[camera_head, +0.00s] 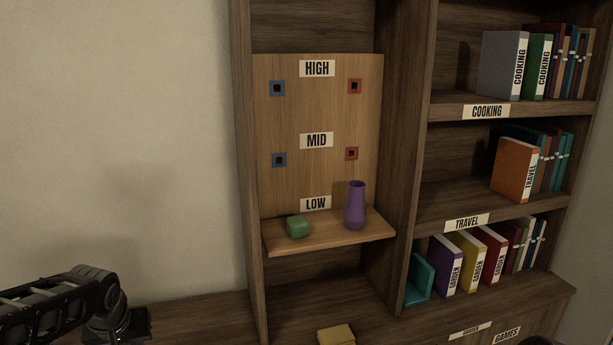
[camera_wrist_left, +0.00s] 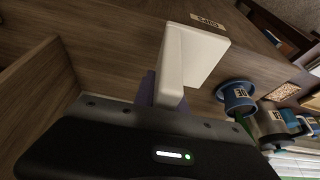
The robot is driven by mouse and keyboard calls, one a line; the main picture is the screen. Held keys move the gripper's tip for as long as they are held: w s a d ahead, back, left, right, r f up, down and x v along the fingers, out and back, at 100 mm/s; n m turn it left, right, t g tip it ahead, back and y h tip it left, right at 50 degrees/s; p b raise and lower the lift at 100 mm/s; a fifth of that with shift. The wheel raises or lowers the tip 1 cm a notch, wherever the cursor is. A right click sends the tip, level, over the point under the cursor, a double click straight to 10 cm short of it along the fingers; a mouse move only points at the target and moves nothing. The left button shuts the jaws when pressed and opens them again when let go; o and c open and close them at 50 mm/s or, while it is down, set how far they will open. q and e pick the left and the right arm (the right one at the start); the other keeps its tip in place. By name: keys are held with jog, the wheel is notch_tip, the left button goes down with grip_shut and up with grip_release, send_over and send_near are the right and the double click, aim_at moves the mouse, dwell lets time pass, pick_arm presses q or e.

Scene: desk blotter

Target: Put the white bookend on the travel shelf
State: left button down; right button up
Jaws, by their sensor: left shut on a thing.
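The white bookend (camera_wrist_left: 186,60) shows in the left wrist view, an L-shaped piece standing up from my left gripper (camera_wrist_left: 158,100), which is shut on it. The head view shows my left arm at the lower left, but not the bookend. The travel shelf (camera_head: 447,204) is the middle shelf of the right-hand bookcase, with a TRAVEL label on its front edge. An orange travel book (camera_head: 513,169) and several thinner books stand at its right part. The shelf's left part is bare. My right gripper is not in view.
A cooking shelf (camera_head: 445,107) is above. The garden shelf below holds a teal bookend (camera_head: 420,279) and several books. Left of the bookcase, a small shelf (camera_head: 330,236) carries a green block (camera_head: 297,226) and a purple vase (camera_head: 355,206). A yellow block (camera_head: 336,335) lies below.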

pick_arm(q)
jog(key=w+d+f+m+h, duration=0.1)
jog(key=d+f+m, duration=0.1)
jog(key=d, duration=0.7)
jog(key=w+d+f+m, duration=0.2)
jog(key=d+f, duration=0.3)
jog(key=d, duration=0.3)
jog(key=shift+w+d+h, duration=0.25)
jog(key=shift+d+h, duration=0.15)
jog(key=shift+f, duration=0.1)
